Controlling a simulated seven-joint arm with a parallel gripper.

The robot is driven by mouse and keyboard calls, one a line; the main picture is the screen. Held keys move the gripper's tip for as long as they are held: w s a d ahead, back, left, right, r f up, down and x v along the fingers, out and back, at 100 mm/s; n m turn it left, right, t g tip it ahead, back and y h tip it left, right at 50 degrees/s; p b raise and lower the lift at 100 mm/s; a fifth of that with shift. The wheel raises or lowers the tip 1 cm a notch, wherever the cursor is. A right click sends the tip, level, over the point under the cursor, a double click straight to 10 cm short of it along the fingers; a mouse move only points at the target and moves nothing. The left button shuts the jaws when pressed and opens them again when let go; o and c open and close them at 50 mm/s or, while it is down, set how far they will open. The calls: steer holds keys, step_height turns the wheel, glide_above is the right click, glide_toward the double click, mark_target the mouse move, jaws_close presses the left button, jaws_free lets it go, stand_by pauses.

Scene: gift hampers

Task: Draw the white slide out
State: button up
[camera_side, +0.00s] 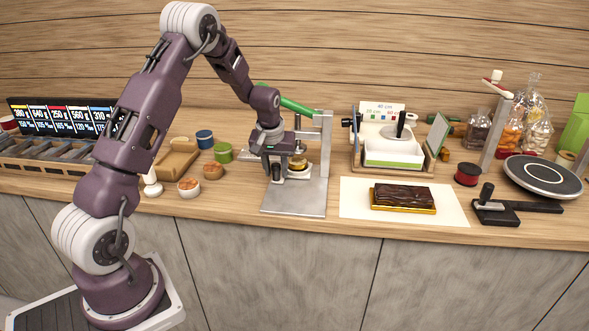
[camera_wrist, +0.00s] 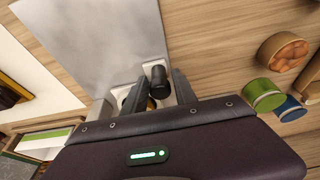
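The white slide (camera_side: 298,173) sits low in a metal press on a grey base plate, with a brass-coloured round piece (camera_side: 298,162) above it. Its black knob (camera_side: 276,172) stands upright at the left end. In the wrist view, the black knob (camera_wrist: 158,82) rises from a white end of the slide (camera_wrist: 152,66). My gripper (camera_side: 273,157) points down over the knob. In the wrist view my gripper (camera_wrist: 142,92) has its fingers apart, with the knob between them and nearer the right finger. Contact with the knob cannot be made out.
The press column (camera_side: 326,140) and green lever (camera_side: 290,101) stand close beside and above my gripper. A green tin (camera_side: 223,152) and a bowl (camera_side: 189,187) are to the left. A chocolate cake (camera_side: 402,196) lies on a white sheet (camera_side: 352,206) to the right.

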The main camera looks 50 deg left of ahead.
steer(key=c, duration=0.5)
steer(key=shift+o, duration=0.2)
steer(key=shift+s+d, duration=3.7)
steer(key=shift+d, duration=0.05)
steer(key=o, duration=1)
steer(key=shift+r, duration=3.5)
